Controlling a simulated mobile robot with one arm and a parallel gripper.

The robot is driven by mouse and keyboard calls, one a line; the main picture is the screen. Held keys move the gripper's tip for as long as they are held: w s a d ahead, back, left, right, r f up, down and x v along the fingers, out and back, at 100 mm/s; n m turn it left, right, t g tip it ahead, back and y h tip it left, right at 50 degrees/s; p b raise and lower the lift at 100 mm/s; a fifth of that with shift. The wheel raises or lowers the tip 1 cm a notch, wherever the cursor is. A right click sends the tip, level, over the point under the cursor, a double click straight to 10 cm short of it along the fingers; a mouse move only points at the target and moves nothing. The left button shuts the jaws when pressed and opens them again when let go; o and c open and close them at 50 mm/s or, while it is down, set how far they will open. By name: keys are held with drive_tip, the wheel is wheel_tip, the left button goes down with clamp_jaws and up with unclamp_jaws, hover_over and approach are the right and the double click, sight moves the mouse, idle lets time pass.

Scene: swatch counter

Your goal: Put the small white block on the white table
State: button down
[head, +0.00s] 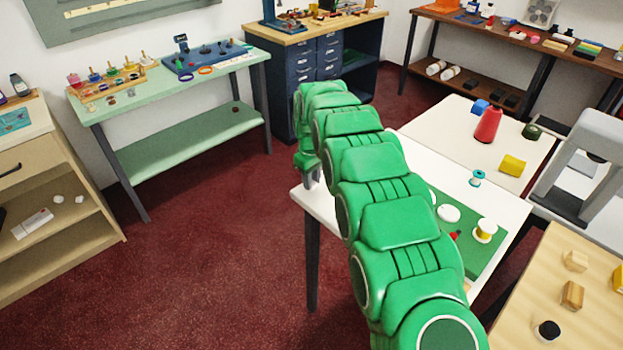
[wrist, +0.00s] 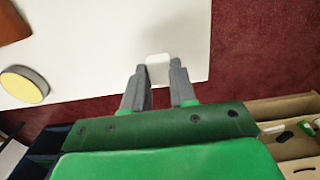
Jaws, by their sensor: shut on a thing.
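My gripper (wrist: 158,86) is shut on the small white block (wrist: 158,66). In the wrist view the block shows between the two grey fingertips, over the white table (wrist: 90,45) near its edge. I cannot tell whether the block touches the tabletop. In the head view my green arm reaches over the white table (head: 320,204), toward its far left corner. The block is hidden there behind my arm.
A green mat (head: 489,258) with a yellow-and-white spool (head: 485,230) and a white disc (head: 448,213) lies on the table's right part. Red carpet (head: 220,240) is clear on the left.

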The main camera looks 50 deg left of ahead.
drive_tip(key=shift+f, duration=0.1)
drive_tip(key=c, duration=0.9)
unclamp_jaws()
wheel_tip(320, 180, up, 12)
